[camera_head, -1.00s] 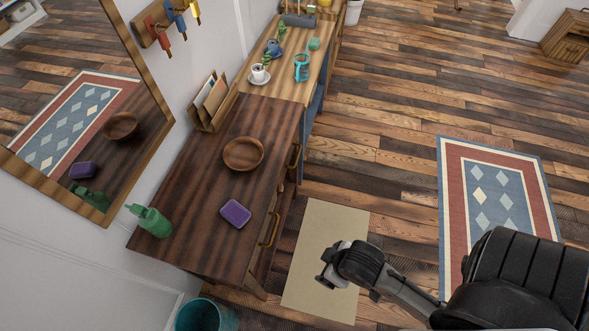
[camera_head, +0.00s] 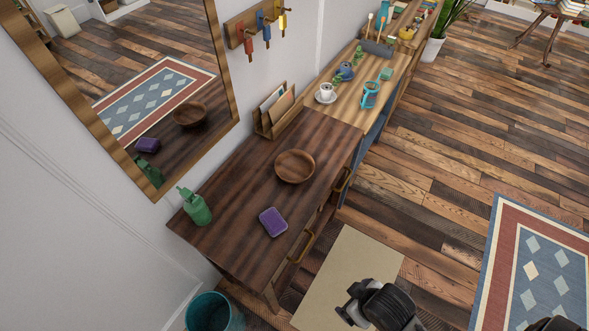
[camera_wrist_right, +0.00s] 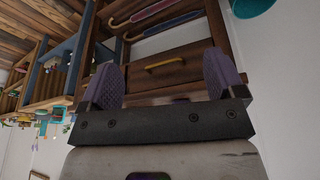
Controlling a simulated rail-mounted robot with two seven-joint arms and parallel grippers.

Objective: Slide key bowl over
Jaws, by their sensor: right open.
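The key bowl is a round brown wooden bowl (camera_head: 295,166) in the middle of the dark wooden console top (camera_head: 246,196), and it looks empty. My right gripper (camera_head: 352,302) is in the head view at the lower right, over the beige mat and away from the console. In the right wrist view its two purple-padded fingers (camera_wrist_right: 163,78) are spread apart with nothing between them. That view faces the console's front, with a brass drawer handle (camera_wrist_right: 166,65) beyond the fingers. My left gripper is not in either view.
A purple box (camera_head: 273,222) and a green bottle (camera_head: 194,207) stand nearer than the bowl. A letter holder (camera_head: 276,112) is by the wall. A lighter table beyond holds a cup (camera_head: 326,93) and a blue press (camera_head: 370,95). A teal bin (camera_head: 213,313) stands on the floor.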

